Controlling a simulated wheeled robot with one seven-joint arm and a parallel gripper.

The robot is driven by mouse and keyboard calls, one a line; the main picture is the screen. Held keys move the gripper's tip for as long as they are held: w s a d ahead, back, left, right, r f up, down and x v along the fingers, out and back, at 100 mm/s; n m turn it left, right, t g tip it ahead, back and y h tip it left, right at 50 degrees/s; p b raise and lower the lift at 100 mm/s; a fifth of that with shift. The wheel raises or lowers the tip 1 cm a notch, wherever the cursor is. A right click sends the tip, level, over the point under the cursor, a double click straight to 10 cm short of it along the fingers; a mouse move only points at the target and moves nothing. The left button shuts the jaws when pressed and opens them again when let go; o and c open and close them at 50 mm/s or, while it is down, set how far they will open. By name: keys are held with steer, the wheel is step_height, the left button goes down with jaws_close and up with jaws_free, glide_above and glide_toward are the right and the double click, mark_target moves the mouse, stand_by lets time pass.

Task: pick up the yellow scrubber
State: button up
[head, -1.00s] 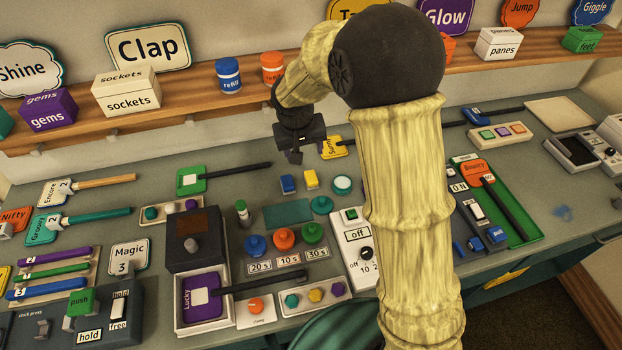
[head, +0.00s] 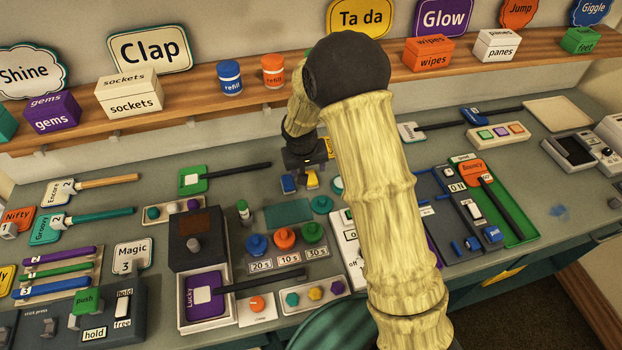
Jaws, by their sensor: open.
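The yellow scrubber (head: 312,181) looks to be the small yellow block on the grey counter, just right of a similar blue block (head: 288,185). My gripper (head: 304,171) is open, pointing down, directly over or just behind these two blocks. Its dark body hides the far parts of the blocks. I cannot tell whether the fingers touch the yellow block or are still above it.
A round pale-topped pot (head: 337,185) stands close to the right, partly behind my arm. A green mat (head: 288,211) lies in front, with blue, orange and green knobs (head: 284,238) nearer. A black-handled green sign (head: 193,180) lies left. The shelf (head: 200,88) runs behind.

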mark_target(310, 176)
steer(key=shift+p+x, duration=0.9)
steer(key=shift+x, duration=1.7)
steer(key=shift+w+d, duration=0.1)
steer(key=shift+w, duration=0.05)
steer(key=shift+c, duration=0.2)
steer(key=c, duration=1)
